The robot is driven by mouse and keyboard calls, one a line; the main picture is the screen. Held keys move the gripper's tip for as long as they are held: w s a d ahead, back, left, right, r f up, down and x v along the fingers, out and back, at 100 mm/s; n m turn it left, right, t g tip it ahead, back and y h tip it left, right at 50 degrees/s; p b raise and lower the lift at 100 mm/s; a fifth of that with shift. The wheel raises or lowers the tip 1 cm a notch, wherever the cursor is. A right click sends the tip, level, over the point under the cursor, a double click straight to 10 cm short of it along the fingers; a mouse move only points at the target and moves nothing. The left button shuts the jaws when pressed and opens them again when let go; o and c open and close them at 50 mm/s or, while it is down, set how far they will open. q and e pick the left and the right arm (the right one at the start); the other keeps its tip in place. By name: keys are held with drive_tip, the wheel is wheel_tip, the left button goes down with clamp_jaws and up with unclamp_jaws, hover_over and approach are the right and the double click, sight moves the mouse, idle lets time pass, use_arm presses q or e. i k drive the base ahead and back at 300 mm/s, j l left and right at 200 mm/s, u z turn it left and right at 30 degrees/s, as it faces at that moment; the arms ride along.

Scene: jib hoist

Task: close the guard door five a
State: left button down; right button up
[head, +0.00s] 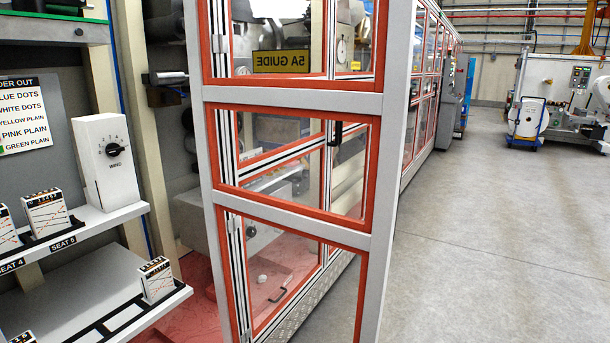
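A guard door (290,98) with a grey frame, red-orange inner trim and clear panels fills the middle of the head view. It appears to stand open, swung out from the machine row towards me. A black handle (338,130) shows near the middle panel's upper right. The door's bottom edge is out of frame. Neither of my grippers is in view.
At the left are shelves (95,222) with small printed boxes (46,213) and a white dial box (106,160). The floor behind the door is red (190,310). Open grey floor (490,240) lies to the right. White machines (560,95) stand far right.

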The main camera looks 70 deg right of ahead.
sight(383, 103)
drive_tip(key=k+l, duration=0.15)
drive_tip(key=l, duration=0.3)
drive_tip(key=k+l, duration=0.1)
drive_tip(key=l, duration=0.35)
drive_tip(key=k+l, duration=0.15)
drive_tip(key=l, duration=0.3)
drive_tip(key=k+l, duration=0.1)
drive_tip(key=l, duration=0.4)
drive_tip(key=k+l, duration=0.15)
drive_tip(key=l, duration=0.3)
drive_tip(key=k+l, duration=0.1)
drive_tip(key=l, duration=0.35)
drive_tip(key=k+l, duration=0.15)
drive_tip(key=l, duration=0.3)
drive_tip(key=k+l, duration=0.15)
drive_tip(key=l, duration=0.3)
